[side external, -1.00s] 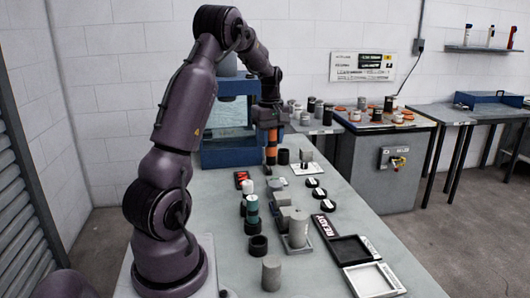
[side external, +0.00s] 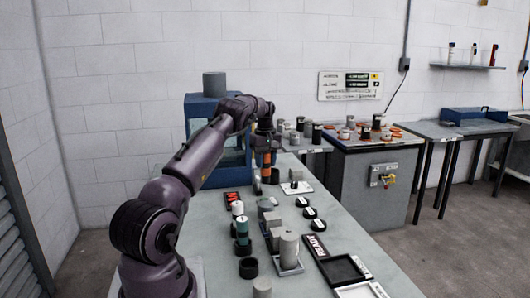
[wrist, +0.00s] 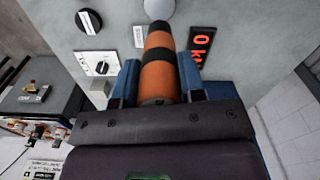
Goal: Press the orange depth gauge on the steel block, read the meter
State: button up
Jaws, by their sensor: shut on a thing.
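My gripper (wrist: 155,88) is shut on the orange depth gauge (wrist: 158,50), a cylinder with orange and black bands, held between two blue fingers. The gauge also shows in the side view (side external: 266,172), pointing down at the far part of the bench. A pale grey round thing (wrist: 160,8) is at its far end in the wrist view; I cannot tell whether it is part of the gauge or touching it. The meter (wrist: 201,46) shows a red "0 k", with the rest hidden by a finger. I cannot tell which grey piece is the steel block.
Black round pucks (side external: 308,212), grey cylinders (side external: 289,250) and a black tray (side external: 343,270) stand nearer. A blue-framed machine (side external: 196,110) rises behind my arm.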

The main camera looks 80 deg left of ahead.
aim_at(265, 183)
jog(key=shift+f, duration=3.65)
jog(key=shift+f, duration=0.65)
jog(key=shift+r, duration=0.1)
jog(key=shift+r, duration=3.55)
